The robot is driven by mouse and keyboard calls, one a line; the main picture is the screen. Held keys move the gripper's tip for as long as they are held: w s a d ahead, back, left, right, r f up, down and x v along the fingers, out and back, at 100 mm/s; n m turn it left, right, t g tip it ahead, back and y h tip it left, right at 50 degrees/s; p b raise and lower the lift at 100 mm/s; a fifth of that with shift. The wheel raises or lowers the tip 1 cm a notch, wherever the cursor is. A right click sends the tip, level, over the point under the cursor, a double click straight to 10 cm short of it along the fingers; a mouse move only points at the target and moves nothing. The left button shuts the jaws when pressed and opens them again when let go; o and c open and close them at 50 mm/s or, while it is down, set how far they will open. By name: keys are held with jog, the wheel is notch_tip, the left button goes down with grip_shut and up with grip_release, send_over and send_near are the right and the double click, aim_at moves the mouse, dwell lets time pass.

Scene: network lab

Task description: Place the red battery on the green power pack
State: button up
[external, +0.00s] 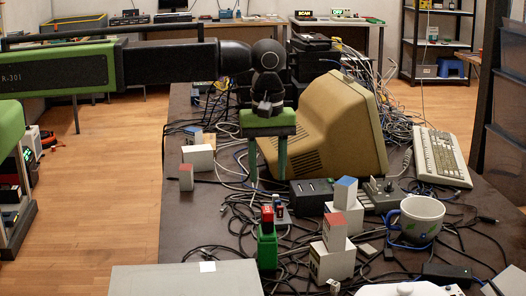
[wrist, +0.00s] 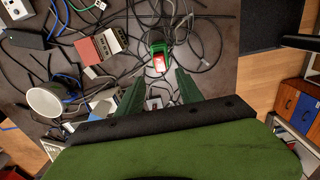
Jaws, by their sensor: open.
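The red battery (external: 267,216) stands upright on top of the green power pack (external: 267,250) near the front of the dark table. In the wrist view the red battery (wrist: 158,64) shows within the outline of the green power pack (wrist: 162,48), beyond my fingertips. My gripper (external: 267,180) is open and empty. Its two green fingers point down above the battery, apart from it in the picture. In the wrist view the fingers of my gripper (wrist: 158,84) are spread, with the battery between their lines. How far the battery sits into the pack cannot be told.
White blocks with a red-topped and a blue-topped cube (external: 345,193) stand right of the pack. A mug (external: 415,220) is further right. An old beige monitor (external: 335,125) stands behind. Cables cover much of the table. A grey box (external: 185,280) is at front left.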

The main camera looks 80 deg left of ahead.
jog(key=s+a+r+m, duration=0.1)
jog(key=s+a+m, duration=0.1)
jog(key=s+m, duration=1.3)
jog(key=m, duration=0.3)
jog(key=shift+s+r, duration=0.35)
jog(key=shift+r, duration=0.05)
jog(key=shift+f+b, duration=1.95)
jog(key=shift+f, duration=0.25)
